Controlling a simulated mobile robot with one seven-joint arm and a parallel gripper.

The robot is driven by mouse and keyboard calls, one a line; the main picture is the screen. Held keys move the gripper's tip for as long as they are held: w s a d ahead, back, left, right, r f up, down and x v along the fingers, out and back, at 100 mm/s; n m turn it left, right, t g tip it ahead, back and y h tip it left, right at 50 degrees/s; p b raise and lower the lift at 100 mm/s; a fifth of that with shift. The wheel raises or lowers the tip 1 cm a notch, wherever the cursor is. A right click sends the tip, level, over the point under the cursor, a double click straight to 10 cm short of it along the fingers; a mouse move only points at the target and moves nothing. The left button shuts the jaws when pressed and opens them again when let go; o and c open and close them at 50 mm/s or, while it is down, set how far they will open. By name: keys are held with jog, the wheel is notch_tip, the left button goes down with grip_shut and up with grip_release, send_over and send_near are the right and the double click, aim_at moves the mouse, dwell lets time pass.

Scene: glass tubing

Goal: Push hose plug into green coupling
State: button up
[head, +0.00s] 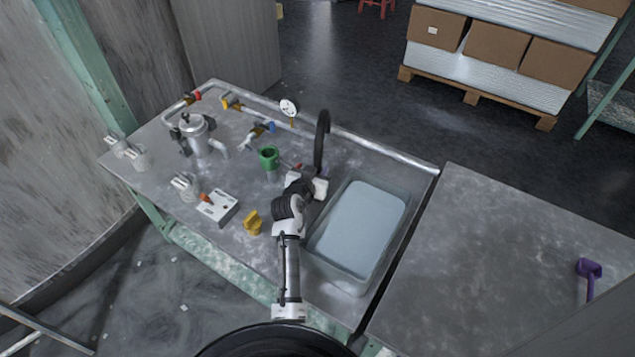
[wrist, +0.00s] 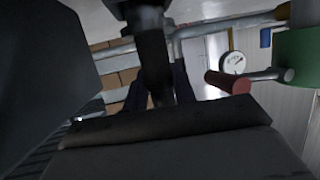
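The green coupling (head: 269,155) stands on the metal bench, left of my gripper. It also shows at the right edge of the wrist view (wrist: 298,58), with a red-ended lever (wrist: 229,82) beside it. The black hose (head: 321,140) rises in an arch from my gripper (head: 318,177). In the wrist view the hose (wrist: 153,60) runs down between the dark fingers, which appear closed on it. The plug at the hose end is hidden by the gripper and cannot be made out. The gripper is apart from the coupling, to its right.
A water-filled basin (head: 318,252) lies right of my arm. Pipes with valves and a gauge (head: 288,107) line the back. The right bench (head: 480,260) is mostly clear.

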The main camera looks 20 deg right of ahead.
grip_shut()
